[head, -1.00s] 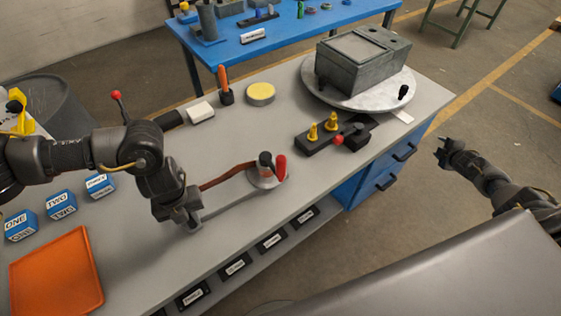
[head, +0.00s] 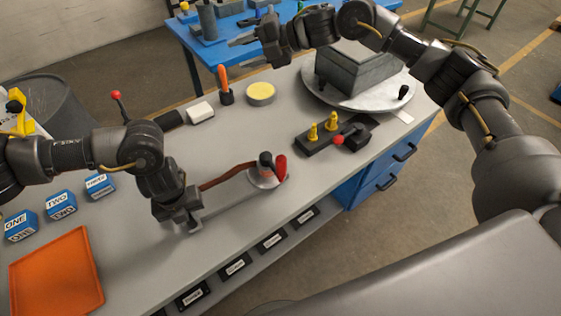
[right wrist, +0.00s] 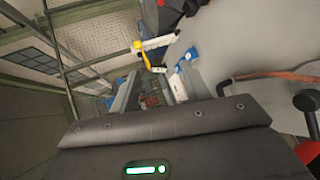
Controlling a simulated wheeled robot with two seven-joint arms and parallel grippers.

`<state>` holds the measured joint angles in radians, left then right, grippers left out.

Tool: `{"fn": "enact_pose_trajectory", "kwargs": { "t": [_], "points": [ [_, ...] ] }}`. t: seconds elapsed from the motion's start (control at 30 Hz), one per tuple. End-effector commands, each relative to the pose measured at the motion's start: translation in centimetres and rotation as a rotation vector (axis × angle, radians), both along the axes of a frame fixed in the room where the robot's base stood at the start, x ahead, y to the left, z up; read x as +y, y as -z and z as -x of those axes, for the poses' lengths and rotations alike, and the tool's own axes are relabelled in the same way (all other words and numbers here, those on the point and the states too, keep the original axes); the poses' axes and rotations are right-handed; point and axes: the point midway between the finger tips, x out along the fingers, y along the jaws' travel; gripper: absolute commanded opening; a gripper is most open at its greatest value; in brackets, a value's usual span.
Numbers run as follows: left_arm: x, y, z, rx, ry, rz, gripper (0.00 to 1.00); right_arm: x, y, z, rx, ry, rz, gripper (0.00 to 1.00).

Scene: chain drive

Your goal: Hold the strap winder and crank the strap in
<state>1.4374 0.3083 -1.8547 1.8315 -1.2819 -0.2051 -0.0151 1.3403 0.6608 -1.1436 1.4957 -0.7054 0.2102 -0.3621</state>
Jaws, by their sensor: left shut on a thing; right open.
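The strap winder (head: 262,181) lies on the grey bench, with a round pale base, a dark upright post and a red grip (head: 281,167). A red-brown strap (head: 225,178) runs left from it toward my left arm. My left gripper (head: 188,224) is low over the bench, shut on the end of the winder's grey bar; its fingers partly hide the hold. My right gripper (head: 242,40) is open and empty, high above the far side of the bench, well away from the winder. Its two fingers (right wrist: 150,90) are spread in the right wrist view, where the strap (right wrist: 275,74) also shows.
A yellow-pegged block (head: 320,138) with a red knob and a turntable (head: 345,99) bearing a grey box stand to the right. An orange tray (head: 57,270) and lettered blue blocks (head: 61,204) are at left. The bench front by the winder is clear.

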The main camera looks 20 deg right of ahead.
Motion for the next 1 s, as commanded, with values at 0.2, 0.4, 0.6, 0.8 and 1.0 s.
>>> {"fn": "enact_pose_trajectory", "kwargs": {
  "t": [0.2, 0.4, 0.6, 0.8, 1.0],
  "points": [
    [0.0, 0.1, 0.0, 0.001, 0.002, -0.002, 0.00, 7.8, 3.0, 11.9, -0.024, -0.426, 0.462, 0.47],
    [0.1, 0.1, 0.1, 0.001, 0.002, -0.003, 0.00, 4.3, 6.4, 18.3, -0.010, -0.635, 0.889, 0.47],
    [0.1, 0.1, 0.1, 0.002, 0.003, -0.003, 0.00, -0.5, 7.2, 20.4, 0.019, -0.702, 1.155, 0.47],
    [0.1, 0.1, 0.1, 0.002, 0.004, -0.003, 0.00, -2.3, 7.2, 20.9, 0.035, -0.715, 1.233, 0.47],
    [0.1, 0.1, 0.1, 0.002, 0.004, -0.004, 0.00, -2.2, 8.1, 20.9, 0.036, -0.716, 1.232, 0.47]
  ]
}}
